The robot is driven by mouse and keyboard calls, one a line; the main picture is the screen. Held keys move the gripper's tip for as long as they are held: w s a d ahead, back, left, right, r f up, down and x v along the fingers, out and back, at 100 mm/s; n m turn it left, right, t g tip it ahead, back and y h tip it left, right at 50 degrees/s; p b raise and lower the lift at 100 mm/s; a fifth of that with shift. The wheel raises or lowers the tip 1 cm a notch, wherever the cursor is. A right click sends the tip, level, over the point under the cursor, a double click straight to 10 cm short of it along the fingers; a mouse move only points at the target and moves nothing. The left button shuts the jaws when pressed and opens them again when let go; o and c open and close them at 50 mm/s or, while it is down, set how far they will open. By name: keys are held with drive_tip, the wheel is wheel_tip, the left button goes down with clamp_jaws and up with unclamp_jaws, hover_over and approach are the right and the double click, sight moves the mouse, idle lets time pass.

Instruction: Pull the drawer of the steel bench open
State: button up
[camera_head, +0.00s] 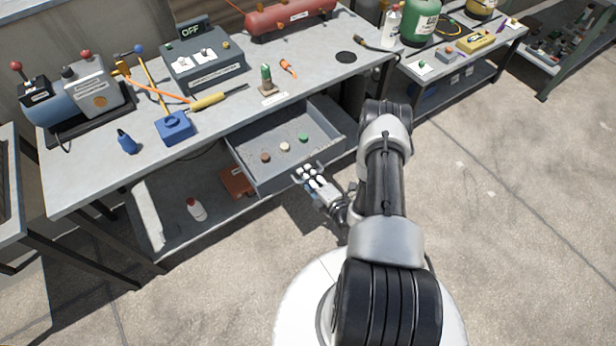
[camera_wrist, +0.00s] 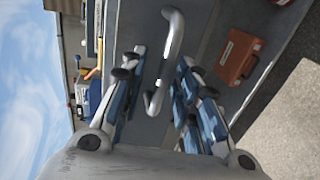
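The steel bench (camera_head: 330,84) has its grey drawer (camera_head: 312,122) standing well out, with small brown, cream and green round pieces inside. My gripper (camera_head: 308,171) is at the drawer's front, near the middle. In the wrist view the pale bar handle (camera_wrist: 173,45) stands off the grey drawer front. The fingers of my gripper (camera_wrist: 160,68) are spread, one on each side of the handle, with gaps visible. Whether a finger touches the handle I cannot tell. In the head view the handle is hidden behind my gripper.
A red-brown box (camera_head: 236,183) and a white bottle (camera_head: 196,209) are on the lower shelf left of the drawer. The concrete floor (camera_head: 500,200) to the right is clear.

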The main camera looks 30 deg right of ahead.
drive_tip(key=v, duration=0.7)
drive_tip(key=shift+s, duration=0.25)
idle(0.4)
